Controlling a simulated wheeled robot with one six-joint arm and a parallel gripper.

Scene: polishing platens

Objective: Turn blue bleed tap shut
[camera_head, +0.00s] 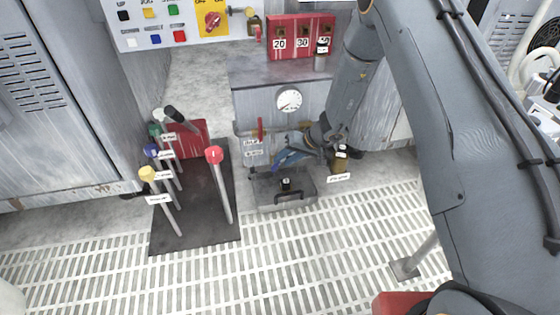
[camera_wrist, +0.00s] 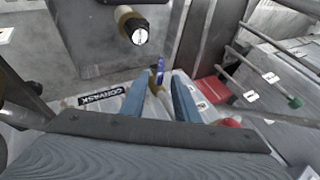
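The blue tap handle (camera_wrist: 160,65) shows in the wrist view as a small upright blue piece above a brass-coloured part (camera_wrist: 154,83). My gripper (camera_wrist: 161,78) is open, with one blue finger on each side of the tap in the picture. I see gaps on both sides, and I cannot tell how deep the tap lies between the fingers. In the head view my gripper (camera_head: 284,161) is low in front of the grey cabinet (camera_head: 260,105), below the round gauge (camera_head: 289,100). The blue tap is not clearly visible there.
A red handle (camera_head: 260,128) stands on the brass pipe left of my gripper. A grey toolbox (camera_head: 290,205) lies below, and a brown bottle (camera_head: 341,162) stands to the right. Several levers, including a red-knobbed one (camera_head: 219,185), rise at left.

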